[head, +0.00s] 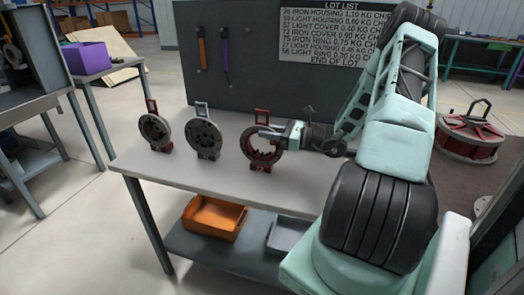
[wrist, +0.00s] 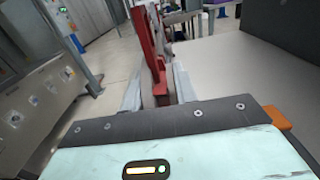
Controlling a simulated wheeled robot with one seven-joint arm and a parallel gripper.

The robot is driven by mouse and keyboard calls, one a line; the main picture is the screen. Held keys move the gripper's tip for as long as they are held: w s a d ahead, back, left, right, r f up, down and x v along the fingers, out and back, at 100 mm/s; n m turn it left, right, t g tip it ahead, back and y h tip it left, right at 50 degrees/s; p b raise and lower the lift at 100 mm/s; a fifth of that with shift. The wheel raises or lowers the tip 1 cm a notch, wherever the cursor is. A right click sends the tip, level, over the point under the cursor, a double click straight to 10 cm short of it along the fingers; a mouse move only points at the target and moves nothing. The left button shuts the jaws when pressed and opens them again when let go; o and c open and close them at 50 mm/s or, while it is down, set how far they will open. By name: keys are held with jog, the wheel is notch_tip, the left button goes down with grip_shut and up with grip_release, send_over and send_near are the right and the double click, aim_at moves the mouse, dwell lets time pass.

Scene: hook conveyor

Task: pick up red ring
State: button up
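The red ring (head: 262,148) stands upright on the grey table at the right end of a row of three, with a handle on top and a small red foot. My gripper (head: 270,133) reaches it from the right at its upper part. In the wrist view, a red upright part (wrist: 154,62) lies between the two fingers of my gripper (wrist: 158,88), seen nearly edge-on. The fingers are spread on either side of it, and I see no clear grip on it. Their exact contact is hard to make out.
A grey ring (head: 203,139) and a dark ring with red handle and foot (head: 155,131) stand to the left on the table (head: 215,180). A dark panel (head: 265,85) rises behind. An orange bin (head: 212,218) sits on the lower shelf. The table's front strip is clear.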

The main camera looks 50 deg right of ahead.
grip_shut()
jog(key=shift+r, duration=0.1)
dwell(1.0)
